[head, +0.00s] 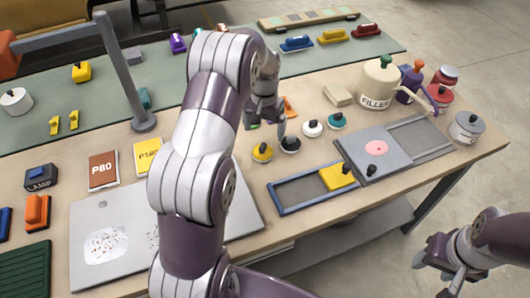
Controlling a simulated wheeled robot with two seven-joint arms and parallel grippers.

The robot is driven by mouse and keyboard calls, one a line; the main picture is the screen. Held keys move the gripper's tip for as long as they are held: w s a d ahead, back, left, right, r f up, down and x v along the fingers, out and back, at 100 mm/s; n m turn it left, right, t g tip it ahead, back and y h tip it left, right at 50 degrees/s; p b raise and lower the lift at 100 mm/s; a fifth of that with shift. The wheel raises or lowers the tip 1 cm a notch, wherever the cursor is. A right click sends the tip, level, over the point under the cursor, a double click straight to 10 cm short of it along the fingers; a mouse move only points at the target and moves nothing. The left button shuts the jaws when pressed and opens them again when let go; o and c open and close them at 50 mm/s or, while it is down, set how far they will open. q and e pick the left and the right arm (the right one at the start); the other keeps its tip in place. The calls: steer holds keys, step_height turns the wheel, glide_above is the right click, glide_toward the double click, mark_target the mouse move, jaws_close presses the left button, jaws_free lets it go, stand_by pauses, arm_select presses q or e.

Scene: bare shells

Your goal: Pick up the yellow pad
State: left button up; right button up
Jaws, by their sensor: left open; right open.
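A small round yellow pad (262,152) with a dark knob sits on the wooden bench, at the left end of a group of similar round pads. My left gripper (266,126) is open with its fingers pointing down, above and behind the yellow pad in the picture. No object shows between its fingers, and I cannot tell its exact height. My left arm crosses the middle of the view and hides part of the bench. My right gripper (440,264) is open and empty at the lower right, off the bench's front edge.
A black pad (291,144), a white pad (312,128) and a teal pad (336,121) stand close by. A blue-framed tray (290,208) with a yellow block (337,176) lies in front. The filler jug (380,84) stands behind right. A grey lamp post (118,75) rises at left.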

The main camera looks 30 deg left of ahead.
mark_target(263, 146)
arm_select(q)
steer(key=f, duration=0.2)
steer(key=f+p, duration=0.1)
steer(key=f, duration=0.5)
steer(key=shift+s+a+p, duration=0.15)
steer(key=shift+a+p, duration=0.1)
steer(key=shift+p, duration=0.15)
steer(key=shift+f, duration=0.2)
steer(key=c, duration=1.3)
steer(key=shift+o, duration=0.2)
